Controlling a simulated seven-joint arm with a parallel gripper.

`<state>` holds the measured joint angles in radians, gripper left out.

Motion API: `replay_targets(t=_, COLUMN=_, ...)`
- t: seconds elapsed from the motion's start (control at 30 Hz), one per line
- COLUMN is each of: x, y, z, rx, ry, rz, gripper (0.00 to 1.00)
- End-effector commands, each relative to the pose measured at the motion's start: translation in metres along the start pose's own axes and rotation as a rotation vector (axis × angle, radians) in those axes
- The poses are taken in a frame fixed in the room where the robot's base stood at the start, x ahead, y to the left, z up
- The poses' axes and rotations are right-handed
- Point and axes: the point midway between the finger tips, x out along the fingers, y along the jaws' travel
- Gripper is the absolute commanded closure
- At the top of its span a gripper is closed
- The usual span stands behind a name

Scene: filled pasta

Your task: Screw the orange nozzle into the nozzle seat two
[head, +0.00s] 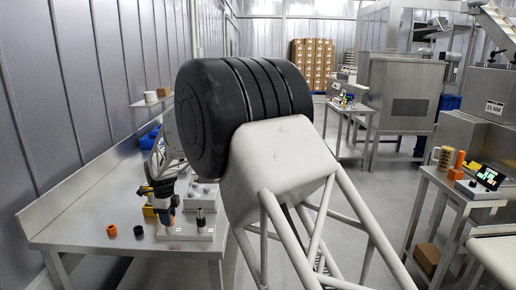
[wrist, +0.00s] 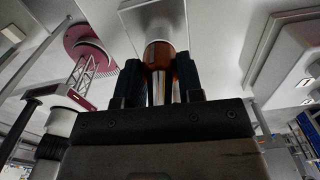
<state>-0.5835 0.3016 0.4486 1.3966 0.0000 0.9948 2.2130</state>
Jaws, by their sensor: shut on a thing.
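My gripper (wrist: 160,85) is shut on the orange nozzle (wrist: 157,52), an orange-brown cylinder with a shiny metal part between the two dark fingers. Its far end is in front of a pale grey plate (wrist: 135,22) in the wrist view; I cannot tell whether it touches. In the head view my gripper (head: 165,208) is low over the left bench, at a grey block (head: 185,236) with a dark upright post (head: 201,218) on its right. The seat under the gripper is mostly hidden, and I cannot tell which seat is number two.
A loose orange ring (head: 111,230) and a black ring (head: 138,231) lie on the steel bench (head: 75,228), left of the block. Another grey block (head: 203,192) stands behind. A side table (head: 462,190) at the right holds an orange bottle and a display. The bench's front-left is clear.

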Motion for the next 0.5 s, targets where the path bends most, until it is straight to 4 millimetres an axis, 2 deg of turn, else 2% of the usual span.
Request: replay_targets(t=0.5, x=0.0004, y=0.0, z=-0.0001, rx=0.352, ry=0.0, rz=0.0, gripper=0.94)
